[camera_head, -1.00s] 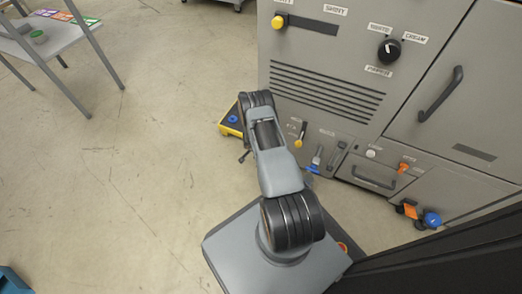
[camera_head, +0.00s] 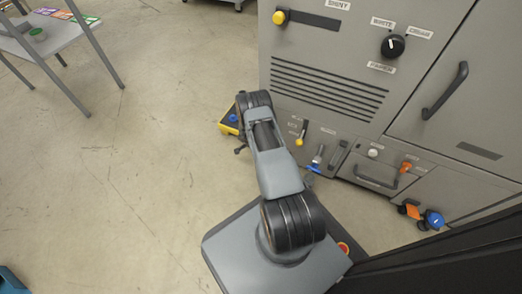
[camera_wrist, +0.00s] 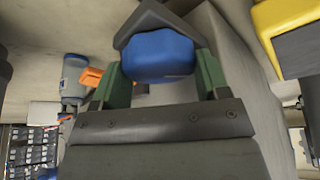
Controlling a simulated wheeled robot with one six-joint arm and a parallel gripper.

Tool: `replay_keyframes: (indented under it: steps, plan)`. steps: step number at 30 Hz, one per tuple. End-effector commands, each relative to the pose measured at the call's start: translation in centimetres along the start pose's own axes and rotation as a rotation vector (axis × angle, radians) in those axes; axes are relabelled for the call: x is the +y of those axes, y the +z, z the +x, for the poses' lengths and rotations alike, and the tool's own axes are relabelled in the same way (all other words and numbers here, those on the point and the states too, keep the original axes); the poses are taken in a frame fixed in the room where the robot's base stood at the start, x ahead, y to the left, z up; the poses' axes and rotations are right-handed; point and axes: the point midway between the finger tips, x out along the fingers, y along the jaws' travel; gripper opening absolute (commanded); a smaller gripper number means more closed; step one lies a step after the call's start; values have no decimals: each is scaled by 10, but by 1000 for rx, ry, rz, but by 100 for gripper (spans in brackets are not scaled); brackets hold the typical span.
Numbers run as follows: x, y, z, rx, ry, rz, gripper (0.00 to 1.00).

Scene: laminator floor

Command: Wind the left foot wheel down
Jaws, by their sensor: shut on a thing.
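In the wrist view, my gripper (camera_wrist: 160,62) is shut on a blue foot wheel (camera_wrist: 158,56), with a green-padded finger on each side of it. A dark grey angled piece covers the wheel's top. The wheel's height setting cannot be read. In the head view my arm hides the gripper and most of what lies beyond it. A second blue wheel (camera_head: 433,219) with an orange part (camera_head: 412,212) beside it sits low at the machine's right. An orange part (camera_wrist: 92,77) and a blue-topped cylinder (camera_wrist: 74,72) show at the left of the wrist view.
The grey machine (camera_head: 322,65) stands close to my arm, with knobs, levers and handles on its front. A grey table (camera_head: 55,38) stands far left. The floor between is clear.

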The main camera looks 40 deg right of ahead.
Motion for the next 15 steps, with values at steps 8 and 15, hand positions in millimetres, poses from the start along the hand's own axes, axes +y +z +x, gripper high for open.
replay_keyframes:
  steps: [8, 15]
  plan:
    - [1, -1, 0, 1, 3, 6, 70]
    - [0, 0, 0, 1, 1, 2, 92]
